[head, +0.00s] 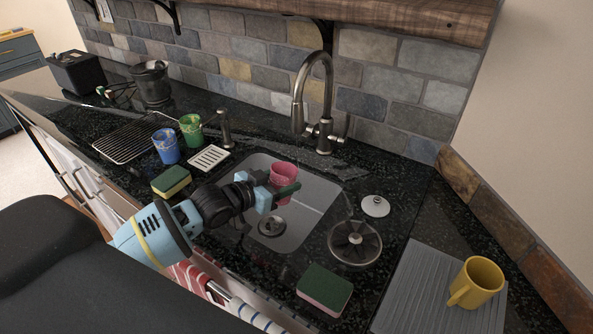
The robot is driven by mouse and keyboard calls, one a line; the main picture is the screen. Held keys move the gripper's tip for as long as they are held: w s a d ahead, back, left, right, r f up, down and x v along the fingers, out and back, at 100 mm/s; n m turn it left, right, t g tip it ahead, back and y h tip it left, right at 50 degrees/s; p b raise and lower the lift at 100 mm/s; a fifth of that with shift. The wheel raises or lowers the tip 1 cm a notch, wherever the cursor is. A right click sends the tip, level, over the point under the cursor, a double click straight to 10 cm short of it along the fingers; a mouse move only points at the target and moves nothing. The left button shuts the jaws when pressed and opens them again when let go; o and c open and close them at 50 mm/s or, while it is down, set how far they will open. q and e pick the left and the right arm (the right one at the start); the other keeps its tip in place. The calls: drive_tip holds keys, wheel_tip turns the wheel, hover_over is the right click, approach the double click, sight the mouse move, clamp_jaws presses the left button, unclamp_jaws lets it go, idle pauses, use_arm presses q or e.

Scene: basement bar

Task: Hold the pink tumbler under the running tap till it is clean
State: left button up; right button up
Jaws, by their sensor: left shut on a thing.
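The pink tumbler (284,173) is over the sink basin (318,193), with its lower part hidden behind my gripper. My left gripper (281,190) comes in from the lower left and is shut on the tumbler. The curved metal tap (313,62) stands behind the basin. Its spout end is above the tumbler and slightly to its right in the picture. A faint thin line below the spout may be water, but I cannot tell whether it enters the tumbler. Marks on the tumbler are too small to tell. My right gripper is not in view.
Blue (166,146) and green (191,130) cups stand left by a wire rack (128,142). Sponges lie left (171,182) and front right (324,290) of the basin. A round strainer (355,243) and white disc (375,206) lie right. A yellow mug (477,282) stands on a grey mat (420,290).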

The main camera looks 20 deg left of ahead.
sight(277, 185)
use_arm(q)
drive_tip(key=s, duration=0.1)
drive_tip(key=s+r, duration=0.1)
drive_tip(key=s, duration=0.1)
drive_tip(key=shift+s+r, duration=0.3)
drive_tip(key=shift+s, duration=0.05)
drive_tip(key=shift+s+a+r, duration=0.1)
drive_tip(key=shift+s+r, duration=0.7)
drive_tip(key=shift+r, duration=0.25)
